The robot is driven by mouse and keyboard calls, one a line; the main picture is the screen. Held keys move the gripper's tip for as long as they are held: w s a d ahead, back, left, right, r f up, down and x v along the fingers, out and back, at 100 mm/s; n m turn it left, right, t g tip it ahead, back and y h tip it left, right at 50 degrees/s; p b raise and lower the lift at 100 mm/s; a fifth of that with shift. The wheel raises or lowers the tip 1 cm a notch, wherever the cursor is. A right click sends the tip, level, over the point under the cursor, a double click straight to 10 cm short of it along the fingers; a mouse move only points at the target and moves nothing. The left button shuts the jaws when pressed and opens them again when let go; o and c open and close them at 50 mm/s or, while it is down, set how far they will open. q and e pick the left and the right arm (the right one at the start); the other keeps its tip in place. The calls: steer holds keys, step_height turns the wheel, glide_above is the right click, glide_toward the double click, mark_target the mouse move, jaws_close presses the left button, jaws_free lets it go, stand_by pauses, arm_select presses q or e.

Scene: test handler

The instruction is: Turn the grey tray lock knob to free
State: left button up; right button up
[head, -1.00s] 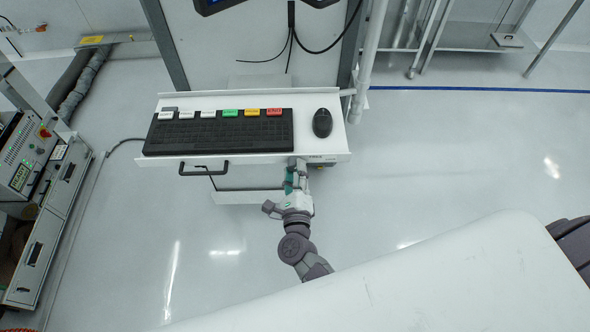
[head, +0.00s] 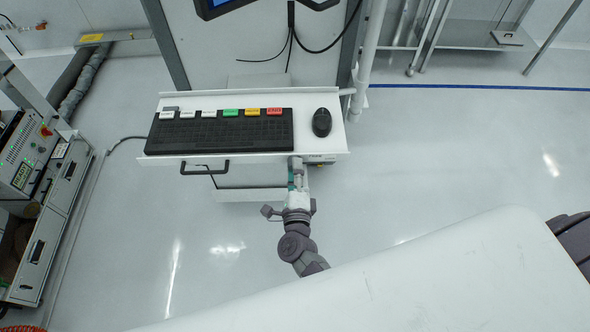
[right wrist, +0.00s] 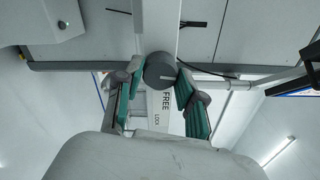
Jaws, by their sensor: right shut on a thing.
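My right gripper (right wrist: 160,80) is shut on the knob, with one teal-padded finger on each side. In the head view my right gripper (head: 297,172) is at the front edge of the keyboard tray (head: 325,148), right of the black handle (head: 205,167). My left gripper is not in view.
A black keyboard (head: 220,132) with coloured labels and a black mouse (head: 322,122) lie on the tray. A machine cabinet (head: 40,240) stands at the far left. The floor right of the tray is clear.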

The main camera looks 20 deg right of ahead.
steer(key=o, duration=1.1)
steer(key=shift+o, duration=0.2)
steer(key=v, duration=1.2)
